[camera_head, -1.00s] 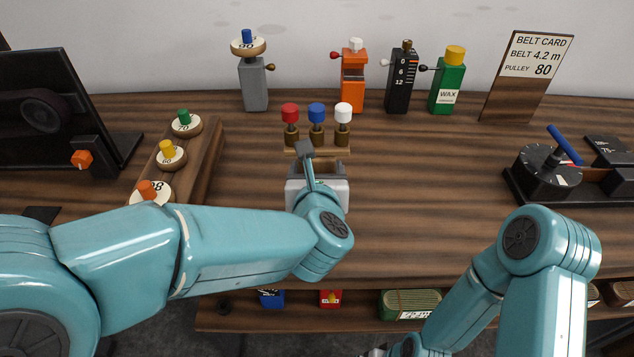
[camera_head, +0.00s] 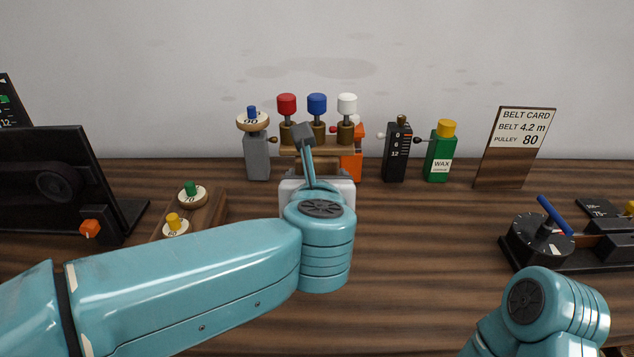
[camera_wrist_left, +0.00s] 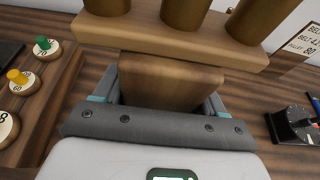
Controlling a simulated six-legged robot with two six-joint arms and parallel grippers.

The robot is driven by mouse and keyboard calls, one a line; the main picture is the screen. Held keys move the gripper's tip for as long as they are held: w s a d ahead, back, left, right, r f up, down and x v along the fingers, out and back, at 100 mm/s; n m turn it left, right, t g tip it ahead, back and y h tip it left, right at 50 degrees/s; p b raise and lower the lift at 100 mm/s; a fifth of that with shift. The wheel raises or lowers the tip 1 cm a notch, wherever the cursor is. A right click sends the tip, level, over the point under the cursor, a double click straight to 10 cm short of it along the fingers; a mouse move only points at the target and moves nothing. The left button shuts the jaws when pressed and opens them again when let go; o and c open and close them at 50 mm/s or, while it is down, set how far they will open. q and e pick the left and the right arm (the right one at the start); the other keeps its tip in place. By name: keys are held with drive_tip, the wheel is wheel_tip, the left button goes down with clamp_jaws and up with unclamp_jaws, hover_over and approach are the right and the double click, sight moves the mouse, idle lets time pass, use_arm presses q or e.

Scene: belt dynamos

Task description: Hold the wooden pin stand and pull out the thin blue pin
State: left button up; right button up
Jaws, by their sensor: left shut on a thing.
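The wooden pin stand (camera_head: 288,150) is held up in front of the back row in the head view. It carries three brass sockets with a red-capped pin (camera_head: 287,104), a blue-capped pin (camera_head: 317,104) in the middle and a white-capped pin (camera_head: 347,104). My left gripper (camera_head: 318,172) is shut on the stand's block below its top bar. The left wrist view shows the fingers (camera_wrist_left: 165,88) on both sides of that wooden block (camera_wrist_left: 170,78); the pin caps are out of that frame. My right gripper is out of view; only its arm shows at lower right.
Behind the stand are a grey post (camera_head: 257,158), a partly hidden orange post (camera_head: 351,166), a black block (camera_head: 397,155) and a green wax bottle (camera_head: 439,155). A belt card (camera_head: 514,150) stands right. A dial device (camera_head: 540,243) is at far right. The middle-right bench is clear.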

use_arm(q)
wheel_tip(320, 180, down, 19)
drive_tip(key=b, duration=1.8)
drive_tip(key=shift+r+b, duration=0.15)
drive_tip(key=shift+b, duration=0.15)
drive_tip(key=shift+f+b, duration=0.45)
drive_tip(key=shift+b, duration=0.05)
drive_tip(key=shift+f, duration=0.25)
idle(0.5)
drive_tip(key=o, duration=1.6)
drive_tip(key=shift+s, duration=0.1)
